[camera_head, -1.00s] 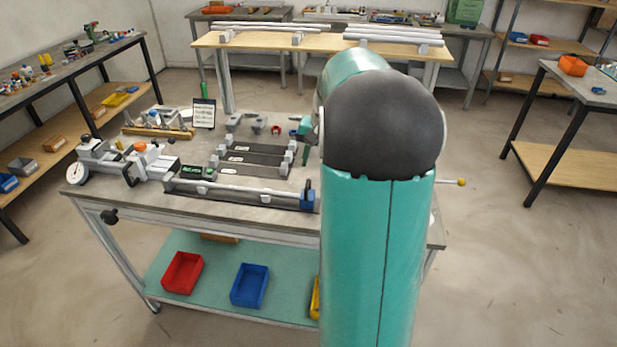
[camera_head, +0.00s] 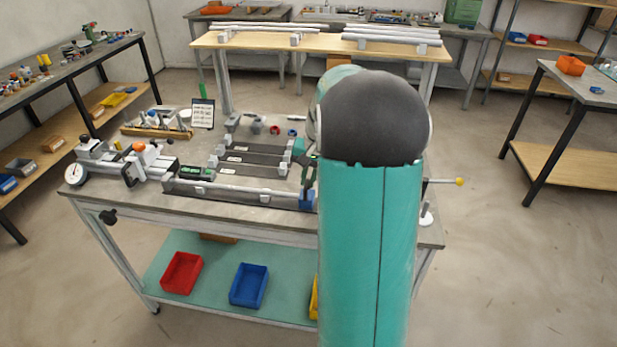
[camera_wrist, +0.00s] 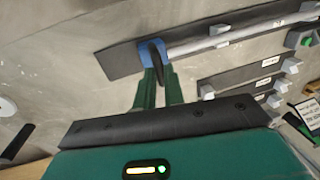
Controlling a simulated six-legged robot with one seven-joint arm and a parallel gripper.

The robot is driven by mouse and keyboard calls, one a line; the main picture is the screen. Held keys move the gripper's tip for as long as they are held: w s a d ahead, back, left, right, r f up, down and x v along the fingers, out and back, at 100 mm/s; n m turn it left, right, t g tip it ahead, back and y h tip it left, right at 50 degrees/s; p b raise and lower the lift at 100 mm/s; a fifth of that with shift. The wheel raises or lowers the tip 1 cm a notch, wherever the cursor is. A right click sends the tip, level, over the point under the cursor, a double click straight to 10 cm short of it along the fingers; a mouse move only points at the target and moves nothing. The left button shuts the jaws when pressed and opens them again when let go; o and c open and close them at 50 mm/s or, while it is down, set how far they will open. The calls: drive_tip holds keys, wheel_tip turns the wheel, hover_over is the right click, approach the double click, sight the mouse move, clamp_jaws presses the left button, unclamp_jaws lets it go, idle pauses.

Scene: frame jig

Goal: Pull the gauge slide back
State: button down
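The gauge slide, as far as I can tell, is the blue block (camera_head: 307,200) at the right end of the long rail on the bench's front edge. In the wrist view the blue block (camera_wrist: 146,56) carries a dark upright handle (camera_wrist: 156,48). My gripper (camera_wrist: 159,72) has its two green fingers apart, at the handle, with the handle's near end between them. I cannot tell whether they press on it. In the head view my gripper (camera_head: 309,172) is just above the block, partly hidden by my arm.
The long rail (camera_head: 235,190) runs left from the block to a clamp (camera_head: 150,160) and a dial gauge (camera_head: 75,174). Short dark rails (camera_head: 250,160) lie behind it. A sign (camera_head: 203,114) stands at the back. The bench's front edge is close to the block.

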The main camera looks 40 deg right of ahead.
drive_tip(key=s+d, duration=0.4)
drive_tip(key=s, duration=0.1)
drive_tip(key=shift+s, duration=0.2)
drive_tip(key=c, duration=1.5)
unclamp_jaws()
drive_tip(key=shift+d, duration=0.1)
drive_tip(key=shift+r, duration=0.1)
drive_tip(key=r, duration=0.4)
drive_tip(key=s+d+r, duration=0.1)
drive_tip(key=r, duration=0.4)
drive_tip(key=s+r, duration=0.1)
drive_tip(key=r, duration=0.3)
drive_tip(key=shift+d+r, duration=0.2)
drive_tip(key=shift+d, duration=0.1)
